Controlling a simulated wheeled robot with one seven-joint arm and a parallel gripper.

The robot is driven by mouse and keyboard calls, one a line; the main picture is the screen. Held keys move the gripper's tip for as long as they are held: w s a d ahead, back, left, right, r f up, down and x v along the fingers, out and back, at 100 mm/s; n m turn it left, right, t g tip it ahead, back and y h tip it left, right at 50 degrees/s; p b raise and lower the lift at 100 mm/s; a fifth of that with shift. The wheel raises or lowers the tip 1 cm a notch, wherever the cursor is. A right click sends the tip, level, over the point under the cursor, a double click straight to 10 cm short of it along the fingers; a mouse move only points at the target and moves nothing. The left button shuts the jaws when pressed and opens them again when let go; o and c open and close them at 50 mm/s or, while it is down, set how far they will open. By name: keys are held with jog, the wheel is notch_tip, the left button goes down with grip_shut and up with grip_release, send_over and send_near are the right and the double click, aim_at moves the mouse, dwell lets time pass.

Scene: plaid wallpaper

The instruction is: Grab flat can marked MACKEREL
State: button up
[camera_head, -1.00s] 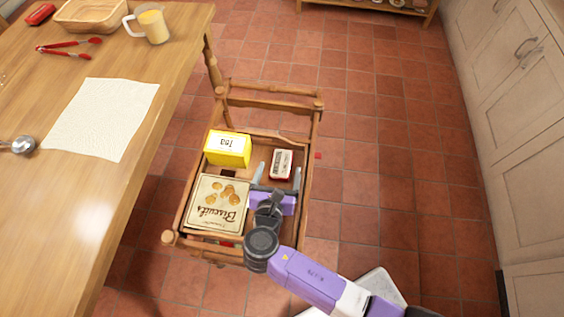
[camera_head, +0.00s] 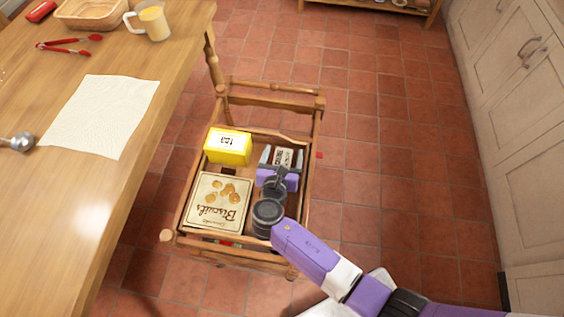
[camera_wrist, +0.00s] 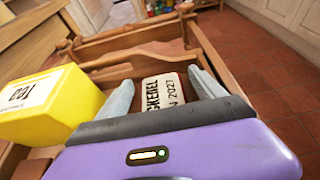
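The flat can (camera_head: 284,157) lies in the wooden trolley's top tray, toward its right side. In the wrist view the can (camera_wrist: 163,93) shows a white label with dark print, partly reading "CKEREL" and "2027". My gripper (camera_head: 283,152) is open, with one grey finger on each side of the can. The can's near end is hidden behind the gripper body.
A yellow tea box (camera_head: 228,148) stands left of the gripper, and a biscuit tin (camera_head: 216,202) lies front left. The trolley's wooden rail (camera_head: 308,180) is close on the right. A wooden table (camera_head: 100,185) stands to the left.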

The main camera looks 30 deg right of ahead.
jog(key=c, duration=1.3)
jog(key=shift+r, duration=0.1)
jog(key=shift+c, duration=0.2)
